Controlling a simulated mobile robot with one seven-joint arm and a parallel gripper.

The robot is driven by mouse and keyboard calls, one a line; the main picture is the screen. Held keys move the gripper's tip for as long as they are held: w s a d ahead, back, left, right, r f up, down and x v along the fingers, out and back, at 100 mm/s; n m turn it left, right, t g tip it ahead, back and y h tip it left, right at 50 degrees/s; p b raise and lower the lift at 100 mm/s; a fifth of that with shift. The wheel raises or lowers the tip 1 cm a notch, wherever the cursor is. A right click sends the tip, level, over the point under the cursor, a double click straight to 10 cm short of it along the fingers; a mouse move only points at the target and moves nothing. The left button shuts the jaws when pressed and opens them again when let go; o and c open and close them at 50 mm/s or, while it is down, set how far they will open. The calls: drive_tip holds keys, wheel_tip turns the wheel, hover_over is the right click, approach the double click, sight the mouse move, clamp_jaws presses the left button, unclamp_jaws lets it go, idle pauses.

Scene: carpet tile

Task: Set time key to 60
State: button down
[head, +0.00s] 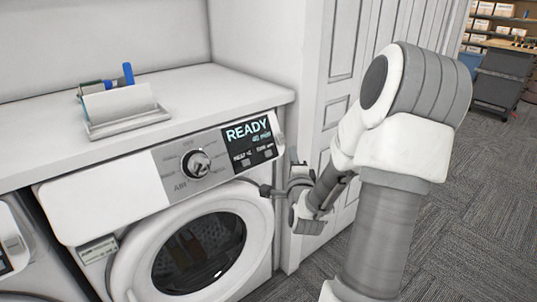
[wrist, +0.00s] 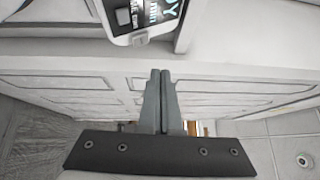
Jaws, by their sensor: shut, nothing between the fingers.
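The washer-like machine (head: 150,215) has a dark display panel (head: 262,130) reading READY, with a smaller line that looks like "40 min". Two small grey keys sit along the panel's lower part; the right one, under a label that looks like TIME, is the time key (head: 269,154). In the wrist view a key that appears to be the same one (wrist: 139,38) shows at the panel's end, above and left of the fingertips. My gripper (head: 265,190) is shut and empty, below the panel by the machine's right front edge. In the wrist view its fingertips (wrist: 160,73) meet, apart from the key.
A round knob (head: 196,164) is left of the panel, and a round glass door (head: 200,255) is below. A holder (head: 125,108) with blue items stands on the white counter (head: 200,85). A white panelled door (head: 335,85) is close on the right. Carpet floor (head: 470,210) is open farther right.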

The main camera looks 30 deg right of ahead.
sight(268, 153)
drive_tip(key=shift+w+a+f+b, duration=0.1)
drive_tip(key=shift+w+f+b, duration=0.55)
drive_tip(key=shift+w, duration=0.65)
drive_tip(key=shift+w+a+f+b, duration=0.1)
drive_tip(key=shift+w+f+b, duration=0.5)
drive_tip(key=shift+w, duration=0.65)
drive_tip(key=shift+w+a+f+b, duration=0.1)
drive_tip(key=shift+w+f+b, duration=0.5)
drive_tip(key=shift+w, duration=0.7)
drive_tip(key=shift+f, duration=0.1)
drive_tip(key=shift+w+f, duration=0.1)
drive_tip(key=shift+w+f+b, duration=0.1)
drive_tip(key=shift+w+b, duration=0.15)
drive_tip(key=shift+b, duration=0.05)
drive_tip(key=shift+w+f+b, duration=0.15)
drive_tip(key=shift+w+b, duration=0.15)
drive_tip(key=shift+s+r, duration=0.35)
drive_tip(key=shift+s, duration=0.35)
